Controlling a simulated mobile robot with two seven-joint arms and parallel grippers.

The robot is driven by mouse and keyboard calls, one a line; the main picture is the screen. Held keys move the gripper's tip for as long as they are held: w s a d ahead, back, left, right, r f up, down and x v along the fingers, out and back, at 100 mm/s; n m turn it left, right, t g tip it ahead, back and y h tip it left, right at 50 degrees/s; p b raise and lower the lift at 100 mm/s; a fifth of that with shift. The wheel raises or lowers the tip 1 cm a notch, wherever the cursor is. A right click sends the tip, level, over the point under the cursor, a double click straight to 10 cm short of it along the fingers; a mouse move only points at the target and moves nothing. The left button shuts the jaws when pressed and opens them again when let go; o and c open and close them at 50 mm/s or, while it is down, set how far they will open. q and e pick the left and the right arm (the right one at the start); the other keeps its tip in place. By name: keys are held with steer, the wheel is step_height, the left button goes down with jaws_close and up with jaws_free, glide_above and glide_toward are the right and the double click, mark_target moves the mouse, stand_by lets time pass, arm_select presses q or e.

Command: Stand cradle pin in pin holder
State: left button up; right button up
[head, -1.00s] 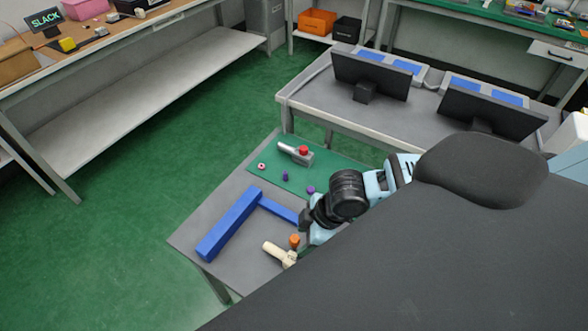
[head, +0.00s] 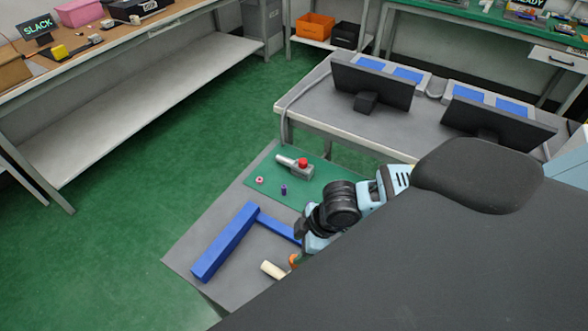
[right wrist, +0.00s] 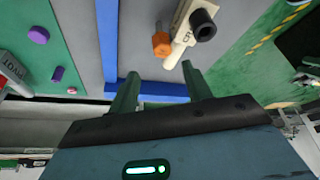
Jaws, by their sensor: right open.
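My right gripper (right wrist: 160,80) is open and empty in the right wrist view, with dark green fingers apart. Beyond its fingertips is a cream fixture (right wrist: 185,38) with a black round knob (right wrist: 203,25) and an orange hex-headed piece (right wrist: 162,45). In the head view the cream fixture (head: 272,269) lies on the grey table, partly hidden by my right arm. One purple peg (head: 283,190) stands on the green mat. The right wrist view shows two purple pieces (right wrist: 38,35), (right wrist: 58,74). I cannot tell which piece is the cradle pin or the holder. My left gripper is not in view.
A blue T-shaped bar (head: 225,243) lies on the grey table. A grey fixture with a red knob (head: 303,162) and a pink ring (head: 259,180) are on the green mat (head: 320,180). A bench with two monitors (head: 371,83) stands behind.

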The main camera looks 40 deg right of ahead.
steer(key=f, duration=0.2)
steer(key=a+f, duration=0.1)
steer(key=f, duration=0.1)
steer(key=shift+f, duration=0.2)
steer(key=shift+w+a+f, duration=0.1)
steer(key=shift+f, duration=0.25)
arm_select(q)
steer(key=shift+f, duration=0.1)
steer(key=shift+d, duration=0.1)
arm_select(e)
jaws_close()
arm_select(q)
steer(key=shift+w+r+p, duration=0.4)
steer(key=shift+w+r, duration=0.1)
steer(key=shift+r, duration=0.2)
arm_select(e)
step_height(320, 180, up, 10)
